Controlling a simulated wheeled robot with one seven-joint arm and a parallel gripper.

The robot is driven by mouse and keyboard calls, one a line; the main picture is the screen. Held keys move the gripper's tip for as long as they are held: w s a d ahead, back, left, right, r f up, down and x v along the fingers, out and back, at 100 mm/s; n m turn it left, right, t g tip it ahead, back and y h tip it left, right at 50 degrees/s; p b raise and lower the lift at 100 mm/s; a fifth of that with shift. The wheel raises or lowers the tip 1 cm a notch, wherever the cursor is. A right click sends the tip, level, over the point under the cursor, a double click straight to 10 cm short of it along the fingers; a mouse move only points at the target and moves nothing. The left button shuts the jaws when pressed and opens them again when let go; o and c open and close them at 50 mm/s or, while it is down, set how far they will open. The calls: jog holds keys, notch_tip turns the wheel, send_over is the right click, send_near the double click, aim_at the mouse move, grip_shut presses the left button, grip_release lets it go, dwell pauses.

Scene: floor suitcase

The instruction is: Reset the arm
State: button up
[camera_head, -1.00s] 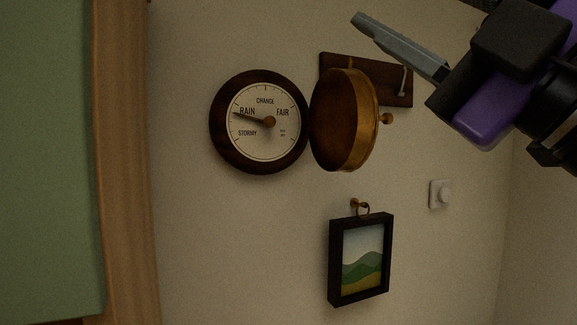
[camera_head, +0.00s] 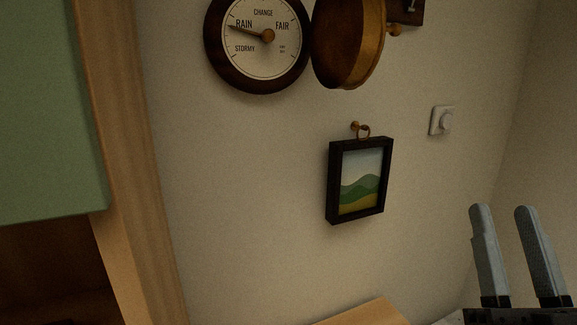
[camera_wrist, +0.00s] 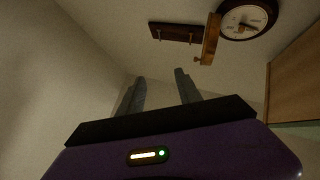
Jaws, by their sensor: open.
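My gripper (camera_head: 506,252) is at the lower right of the head view, its two grey fingers pointing up and spread apart with nothing between them. In the wrist view the open fingers (camera_wrist: 160,90) point towards the wall, below the barometer. The round barometer (camera_head: 263,38) has a dark wooden rim and hangs on the wall, its needle near RAIN. Its round brass-brown cover (camera_head: 347,42) stands swung open on the right side. In the wrist view the barometer (camera_wrist: 247,18) and the cover (camera_wrist: 209,40) are at the upper right.
A framed landscape picture (camera_head: 360,180) hangs below the barometer. A dark hook rail (camera_wrist: 176,33) is beside the cover. A green panel with a wooden edge (camera_head: 50,110) fills the left. A wooden surface (camera_head: 365,314) shows at the bottom.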

jog(key=s+a+f+g+y, duration=0.1)
jog(key=s+f+g, duration=0.4)
jog(key=s+f, duration=0.9)
jog(key=s+a+f+n+g+y, duration=0.1)
jog(key=s+a+f+g, duration=0.2)
jog(key=s+f, duration=1.1)
notch_tip(320, 180, down, 6)
jog(key=g, duration=0.3)
jog(key=shift+f+n+y, duration=0.25)
jog(key=shift+n+y, duration=0.05)
jog(key=shift+y, duration=0.1)
